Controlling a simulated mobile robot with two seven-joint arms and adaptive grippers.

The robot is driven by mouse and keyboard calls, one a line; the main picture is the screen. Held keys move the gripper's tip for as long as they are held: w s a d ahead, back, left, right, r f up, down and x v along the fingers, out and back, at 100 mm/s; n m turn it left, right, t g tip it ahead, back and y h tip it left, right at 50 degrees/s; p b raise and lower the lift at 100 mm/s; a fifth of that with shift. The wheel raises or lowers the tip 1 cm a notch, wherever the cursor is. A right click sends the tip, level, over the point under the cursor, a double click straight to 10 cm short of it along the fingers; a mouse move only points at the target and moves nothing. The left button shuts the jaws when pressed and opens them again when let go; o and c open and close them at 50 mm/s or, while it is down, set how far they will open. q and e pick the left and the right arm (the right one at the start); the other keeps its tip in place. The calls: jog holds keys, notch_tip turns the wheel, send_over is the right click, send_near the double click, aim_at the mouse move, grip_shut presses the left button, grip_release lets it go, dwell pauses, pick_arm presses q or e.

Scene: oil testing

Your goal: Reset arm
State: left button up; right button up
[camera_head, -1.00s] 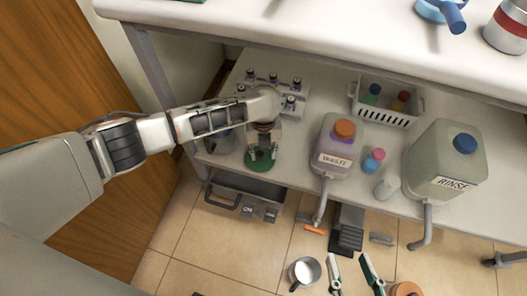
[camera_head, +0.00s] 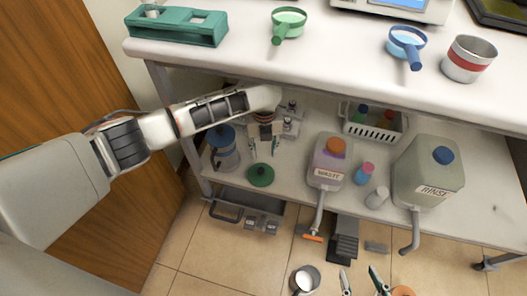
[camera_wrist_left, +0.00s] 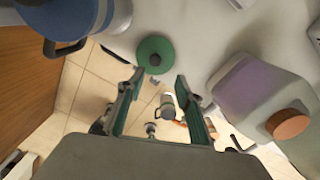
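My left gripper (camera_head: 264,151) reaches in from the left over the lower shelf. Its two fingers are apart with nothing between them. The left wrist view also shows the fingers (camera_wrist_left: 160,86) spread and empty. A round green lid with a dark knob (camera_head: 261,175) lies on the shelf just in front of the fingertips, and in the wrist view the lid (camera_wrist_left: 155,54) lies beyond them. My right gripper (camera_head: 362,281) is low at the bottom edge, with its fingers spread; nothing shows between them.
A blue-lidded jar (camera_head: 223,155) stands left of my left gripper. A WASTE jug (camera_head: 328,170) and a RINSE jug (camera_head: 425,172) stand to the right. A white basket (camera_head: 374,131) is behind them. The upper worktop (camera_head: 330,65) overhangs the shelf. A metal cup (camera_head: 306,278) sits low.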

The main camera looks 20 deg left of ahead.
jog(key=shift+w+a+r, duration=0.1)
jog(key=shift+a+r, duration=0.05)
jog(key=shift+r, duration=0.1)
